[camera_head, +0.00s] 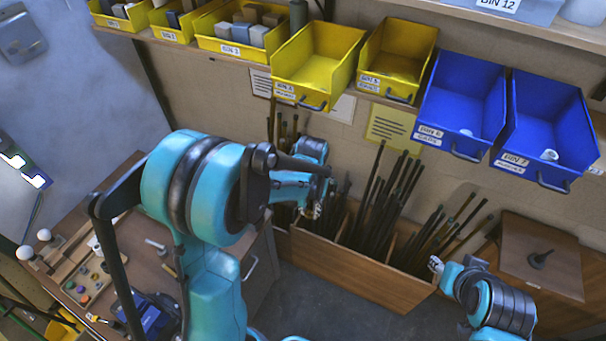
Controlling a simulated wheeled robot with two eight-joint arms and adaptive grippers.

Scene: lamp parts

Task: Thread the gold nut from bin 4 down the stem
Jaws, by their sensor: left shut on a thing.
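My left gripper (318,207) is below bin 4, in front of the rods. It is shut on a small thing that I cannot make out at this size. Bin 4 (318,60) is a yellow open bin on the shelf, and no nut shows inside it. No gold nut can be made out anywhere.
A wooden divided box (345,272) holds many dark rods standing up close to both grippers. Another yellow bin (398,55) and blue bins (462,100) line the shelf. A workbench (135,255) with small coloured parts is at the left.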

